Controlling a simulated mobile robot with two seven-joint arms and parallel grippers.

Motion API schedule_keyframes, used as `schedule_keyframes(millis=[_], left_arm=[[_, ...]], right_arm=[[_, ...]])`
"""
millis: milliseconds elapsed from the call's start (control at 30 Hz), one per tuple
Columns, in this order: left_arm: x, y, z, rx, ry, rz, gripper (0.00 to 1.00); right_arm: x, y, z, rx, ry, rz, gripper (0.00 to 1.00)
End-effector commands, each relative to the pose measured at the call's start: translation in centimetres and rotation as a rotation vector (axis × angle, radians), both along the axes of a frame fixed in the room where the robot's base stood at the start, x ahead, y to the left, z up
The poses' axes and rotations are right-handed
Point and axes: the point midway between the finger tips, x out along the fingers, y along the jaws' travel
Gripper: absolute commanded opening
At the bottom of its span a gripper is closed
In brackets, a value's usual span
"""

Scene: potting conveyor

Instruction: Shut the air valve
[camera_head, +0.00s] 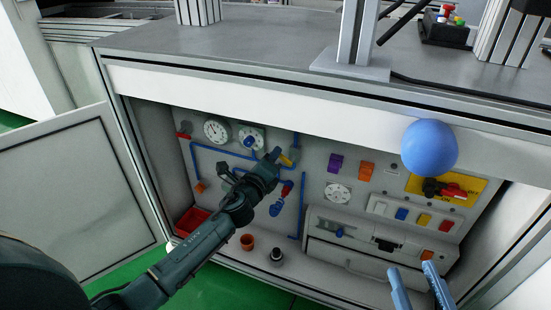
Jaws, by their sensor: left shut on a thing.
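The air valve seems to be the fitting with a yellow handle (286,160) on the blue piping of the cabinet's back panel. My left gripper (278,157) reaches into the open cabinet and is shut on this handle; the gripper hides part of the handle and the valve body. The handle's exact angle is hard to tell. My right gripper (420,283) shows only as two blue fingers at the bottom right, spread apart with nothing seen between them.
A cabinet door (78,195) stands open at the left. Gauges (215,130), a red-handled fitting (287,189), switches (335,163) and a red rotary switch (452,191) are on the panel. A blue ball (429,147) covers its upper right. Small pots (247,242) stand on the cabinet floor.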

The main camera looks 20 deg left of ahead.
Motion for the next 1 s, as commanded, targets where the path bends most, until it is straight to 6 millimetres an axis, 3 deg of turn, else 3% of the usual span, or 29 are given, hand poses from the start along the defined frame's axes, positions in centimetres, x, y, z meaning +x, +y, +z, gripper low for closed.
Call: schedule_keyframes(millis=[500, 1000], left_arm=[[0.0, 0.7, -2.1, -0.436, 0.016, 0.001, 0.00], [0.0, 0.8, -2.8, -0.596, 0.022, 0.000, 0.00]], right_arm=[[0.0, 0.3, 0.1, 0.031, -0.006, 0.021, 0.36], [-0.1, 0.3, 0.5, 0.038, -0.022, 0.027, 0.36]])
